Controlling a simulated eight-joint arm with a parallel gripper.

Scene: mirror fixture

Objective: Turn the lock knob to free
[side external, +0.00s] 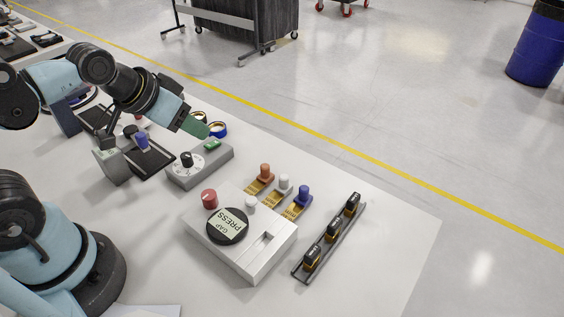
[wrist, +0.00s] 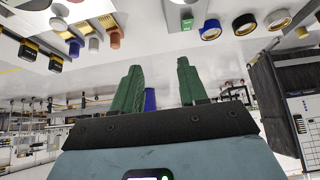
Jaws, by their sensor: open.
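In the side view, a grey box carries a white dial with an upright black knob (side external: 187,160), which looks like the lock knob. I cannot read the dial marks. My gripper (side external: 194,126) is in the air above and behind this box, tilted, with green fingers clear of the knob. In the wrist view, its two green fingers (wrist: 160,82) stand apart with nothing held between them.
A white press unit (side external: 262,252) with a red knob (side external: 209,198) stands to the right. Orange, white and blue plugs (side external: 284,186) stand behind it, beside a black rail (side external: 330,237). Tape rolls (wrist: 244,24) lie near the box. A black fixture (side external: 148,158) stands left.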

